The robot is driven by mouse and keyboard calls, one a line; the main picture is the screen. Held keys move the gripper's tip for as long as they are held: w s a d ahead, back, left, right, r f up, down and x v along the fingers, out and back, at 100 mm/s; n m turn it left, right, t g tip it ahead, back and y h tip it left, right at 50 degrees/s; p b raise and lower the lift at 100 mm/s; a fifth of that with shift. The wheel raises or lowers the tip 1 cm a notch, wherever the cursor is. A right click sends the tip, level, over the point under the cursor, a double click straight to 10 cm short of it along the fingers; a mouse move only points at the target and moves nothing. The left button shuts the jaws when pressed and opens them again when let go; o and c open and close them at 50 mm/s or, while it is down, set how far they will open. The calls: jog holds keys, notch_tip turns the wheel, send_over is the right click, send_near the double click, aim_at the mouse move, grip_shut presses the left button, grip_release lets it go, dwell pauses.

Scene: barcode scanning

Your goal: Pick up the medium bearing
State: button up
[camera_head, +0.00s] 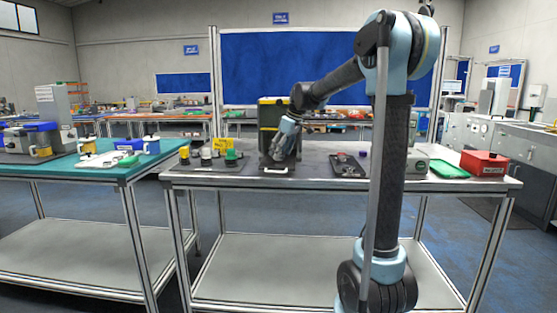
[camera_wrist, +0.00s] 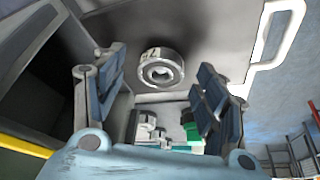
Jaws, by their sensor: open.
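The bearing (camera_wrist: 161,72) is a silver-grey ring with a hole in the middle. In the wrist view it lies on a grey surface (camera_wrist: 205,35). I cannot tell its size class, as no other bearing shows clearly. My gripper (camera_wrist: 158,92) is open, with one finger to the left and one to the right of the bearing in the picture. The fingers are apart from it and nothing is held. In the head view my gripper (camera_head: 284,153) is low over the middle of the workbench, in front of a black and yellow box (camera_head: 268,115). The bearing cannot be made out there.
A white handle (camera_wrist: 283,38) edges the grey surface. On the workbench (camera_head: 225,178), coloured knobs and buttons (camera_head: 207,157) stand left, a dark fixture (camera_head: 347,165) right, then a green tray (camera_head: 449,170) and red box (camera_head: 484,163). A teal-topped table (camera_head: 80,170) stands left.

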jog(key=shift+a+f, duration=0.1)
jog(key=shift+f, duration=0.2)
jog(key=shift+c, duration=0.2)
jog(key=c, duration=1.2)
jog(key=shift+r, duration=0.1)
jog(key=shift+r, duration=0.25)
jog(key=r, duration=0.3)
jog(key=shift+d, duration=0.2)
jog(key=s+d, duration=0.4)
jog(key=d, duration=0.3)
jog(key=s+d, duration=0.5)
jog(key=d, duration=0.3)
